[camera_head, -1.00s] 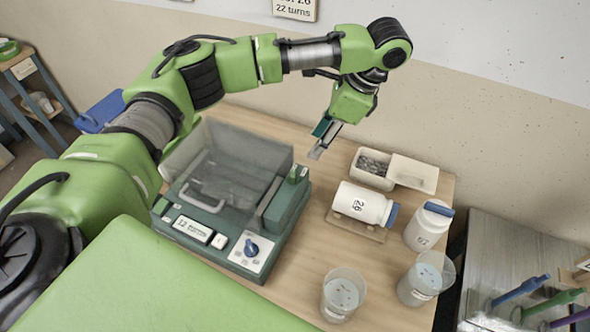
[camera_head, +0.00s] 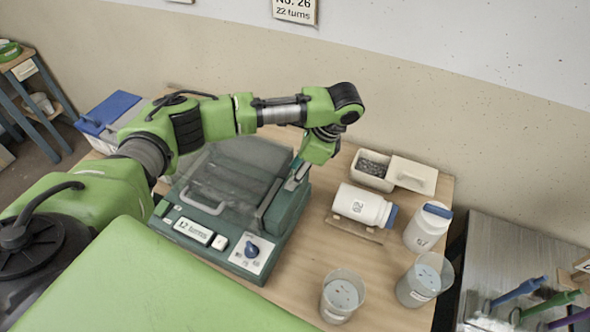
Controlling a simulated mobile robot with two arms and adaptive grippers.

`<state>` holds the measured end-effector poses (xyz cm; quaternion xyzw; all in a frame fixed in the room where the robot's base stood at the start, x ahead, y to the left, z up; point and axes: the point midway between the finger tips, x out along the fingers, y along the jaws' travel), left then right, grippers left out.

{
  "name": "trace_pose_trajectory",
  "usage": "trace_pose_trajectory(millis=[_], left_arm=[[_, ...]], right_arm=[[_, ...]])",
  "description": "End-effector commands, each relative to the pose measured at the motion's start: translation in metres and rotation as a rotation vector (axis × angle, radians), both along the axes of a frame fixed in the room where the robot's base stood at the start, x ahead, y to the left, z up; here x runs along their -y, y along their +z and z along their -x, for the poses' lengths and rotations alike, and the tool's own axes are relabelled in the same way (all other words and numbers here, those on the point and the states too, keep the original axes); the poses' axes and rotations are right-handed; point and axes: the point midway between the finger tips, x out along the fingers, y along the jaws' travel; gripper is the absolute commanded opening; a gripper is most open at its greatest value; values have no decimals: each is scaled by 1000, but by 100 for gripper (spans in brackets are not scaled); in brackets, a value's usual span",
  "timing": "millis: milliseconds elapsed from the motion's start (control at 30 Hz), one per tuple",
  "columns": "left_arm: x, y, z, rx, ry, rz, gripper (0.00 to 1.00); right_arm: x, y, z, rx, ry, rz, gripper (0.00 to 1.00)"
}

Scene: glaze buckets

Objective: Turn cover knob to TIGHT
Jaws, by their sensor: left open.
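The machine (camera_head: 225,215) is a dark green box with a clear cover (camera_head: 232,170) and a handle on it. A blue knob (camera_head: 251,248) sits on the white panel at its front right; the lettering around it is too small to read. The cover knob is hard to make out; the spot at the cover's right side is partly hidden by my left gripper. My left gripper (camera_head: 297,176) is open and points down at the top of the machine's right-hand block. I cannot tell whether it touches anything there. My right gripper is not in view.
A white jar lies on a wooden cradle (camera_head: 352,228) right of the machine, and another white jar (camera_head: 428,228) stands beside it. Two clear cups (camera_head: 342,297) are at the front. An open white box (camera_head: 372,170) of small pieces stands behind. Bare tabletop (camera_head: 310,245) separates machine and jars.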

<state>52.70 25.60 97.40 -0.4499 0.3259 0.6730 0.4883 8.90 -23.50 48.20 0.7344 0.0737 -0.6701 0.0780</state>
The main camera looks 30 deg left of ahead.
Motion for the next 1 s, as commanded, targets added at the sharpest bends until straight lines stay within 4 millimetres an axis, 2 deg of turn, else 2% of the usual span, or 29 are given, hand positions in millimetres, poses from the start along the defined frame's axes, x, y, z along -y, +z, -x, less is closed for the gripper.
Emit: trace_pose_trajectory(millis=[233, 267, 300, 400, 733, 1000], left_arm=[[-1, -1, 0, 0, 0, 0, 40], [-1, -1, 0, 0, 0, 0, 35], [0, -1, 0, 0, 0, 0, 25], [0, -1, 0, 0, 0, 0, 2], [0, 0, 1, -1, -24, 0, 2], [0, 3, 2, -3, -161, 1, 2]], right_arm=[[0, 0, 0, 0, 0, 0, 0], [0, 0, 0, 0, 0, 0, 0], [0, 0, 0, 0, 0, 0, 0], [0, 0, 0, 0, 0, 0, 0], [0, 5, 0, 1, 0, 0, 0], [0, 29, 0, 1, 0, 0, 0]])
